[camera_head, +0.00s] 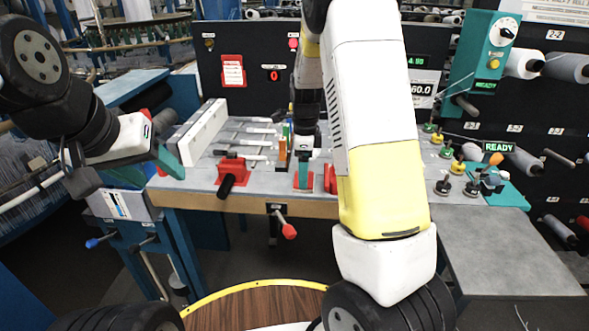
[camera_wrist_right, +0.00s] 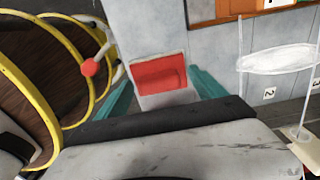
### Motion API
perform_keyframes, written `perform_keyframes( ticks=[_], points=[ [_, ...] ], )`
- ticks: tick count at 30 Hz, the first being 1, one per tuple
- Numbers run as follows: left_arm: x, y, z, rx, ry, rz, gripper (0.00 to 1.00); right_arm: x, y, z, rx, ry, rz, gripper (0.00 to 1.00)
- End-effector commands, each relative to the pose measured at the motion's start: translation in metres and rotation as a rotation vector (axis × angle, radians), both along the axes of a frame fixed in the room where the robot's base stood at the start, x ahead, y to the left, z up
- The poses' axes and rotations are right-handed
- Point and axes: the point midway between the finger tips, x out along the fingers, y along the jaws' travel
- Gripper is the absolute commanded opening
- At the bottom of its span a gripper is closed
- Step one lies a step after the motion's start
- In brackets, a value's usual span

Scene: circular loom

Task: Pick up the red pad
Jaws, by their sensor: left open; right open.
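A small red pad (camera_wrist_right: 160,72) lies on a grey surface in the right wrist view, between the two teal fingers of my open right gripper (camera_wrist_right: 162,92). I cannot tell whether a finger touches it. In the head view, my right gripper (camera_head: 304,172) points down at the bench's front edge, with red showing around its fingertips. My left gripper (camera_head: 148,168) is open and empty at the bench's left end, well away from the red pad.
A red block with a black handle (camera_head: 230,172) stands left of my right gripper on the bench (camera_head: 260,198). A red-knobbed lever (camera_head: 287,228) hangs below the front edge. A white slab (camera_head: 200,132) stands at left. Spools and pegs (camera_head: 458,165) are at right.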

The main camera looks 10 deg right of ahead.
Motion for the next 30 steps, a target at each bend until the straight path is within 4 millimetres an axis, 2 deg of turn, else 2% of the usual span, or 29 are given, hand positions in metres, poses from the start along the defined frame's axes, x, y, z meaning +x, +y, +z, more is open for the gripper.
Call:
perform_keyframes(
  ticks=[6, 7, 17, 25, 30],
  points=[
    [0.000, 0.000, 0.000, 0.000, 0.000, 0.000, 0.55, 0.000, 0.000, -0.001, 0.001, 0.000, 0.000, 0.80],
    [0.000, 0.000, 0.000, 0.000, 0.000, 0.000, 0.55, 0.000, 0.000, -0.001, 0.001, 0.000, 0.000, 0.76],
    [0.000, 0.000, 0.000, 0.000, 0.000, 0.000, 0.55, 0.000, 0.000, -0.001, 0.001, 0.000, 0.000, 0.12],
    [0.000, 0.000, 0.000, 0.000, 0.000, 0.000, 0.55, 0.000, 0.000, 0.000, 0.001, -0.001, 0.000, 0.12],
    [0.000, 0.000, 0.000, 0.000, 0.000, 0.000, 0.55, 0.000, 0.001, 0.011, 0.001, -0.002, 0.001, 0.12]
  ],
)
